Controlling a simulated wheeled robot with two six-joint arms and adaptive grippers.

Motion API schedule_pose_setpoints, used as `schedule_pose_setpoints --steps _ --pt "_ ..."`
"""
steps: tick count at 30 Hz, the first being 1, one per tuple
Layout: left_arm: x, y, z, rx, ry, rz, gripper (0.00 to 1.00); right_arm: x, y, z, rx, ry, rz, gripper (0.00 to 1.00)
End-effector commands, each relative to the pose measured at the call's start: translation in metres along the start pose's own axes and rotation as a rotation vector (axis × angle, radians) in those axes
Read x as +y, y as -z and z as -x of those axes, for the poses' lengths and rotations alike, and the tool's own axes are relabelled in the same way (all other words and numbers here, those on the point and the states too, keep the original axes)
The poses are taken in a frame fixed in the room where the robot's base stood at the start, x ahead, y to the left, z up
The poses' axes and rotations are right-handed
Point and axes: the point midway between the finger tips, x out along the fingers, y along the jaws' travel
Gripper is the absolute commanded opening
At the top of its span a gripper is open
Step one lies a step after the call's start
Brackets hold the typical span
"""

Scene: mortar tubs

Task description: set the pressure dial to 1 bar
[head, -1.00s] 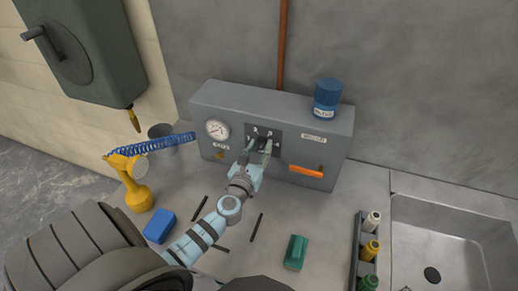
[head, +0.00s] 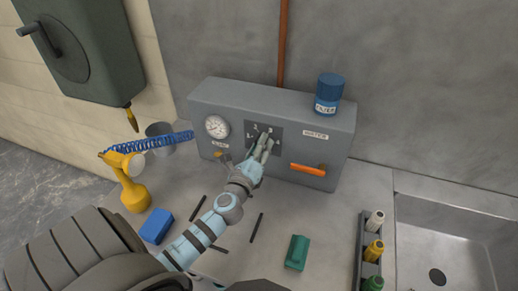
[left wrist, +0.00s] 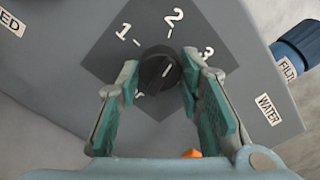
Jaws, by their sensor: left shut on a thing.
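The pressure dial (left wrist: 160,68) is a round black knob on a dark square plate (left wrist: 105,60) with white numbers 1, 2 and 3 around it. Another number at its lower left is mostly hidden by a finger. A short white mark on the knob slants to the upper right, seemingly between 2 and 3. My left gripper (head: 263,143) reaches the dial from the front and covers much of it in the head view. In the left wrist view, its teal-padded fingers (left wrist: 159,82) are shut on the knob from both sides.
The grey panel box (head: 215,95) also carries a round gauge (head: 216,127) and an orange handle (head: 308,169) under a WATER label. A blue filter jar (head: 328,92) stands on top. A yellow sprayer (head: 135,195), blue block (head: 156,226) and green block (head: 297,252) lie around the arm.

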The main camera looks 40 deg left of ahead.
Motion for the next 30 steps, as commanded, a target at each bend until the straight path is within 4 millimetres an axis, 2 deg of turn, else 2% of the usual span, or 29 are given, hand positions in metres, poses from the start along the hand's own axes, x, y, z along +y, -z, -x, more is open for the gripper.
schedule_pose_setpoints --steps 30 --pt "-0.001 0.001 0.0 0.0 0.001 0.959 0.05 -0.004 -0.004 -0.043 0.0 0.0 0.0 0.0"
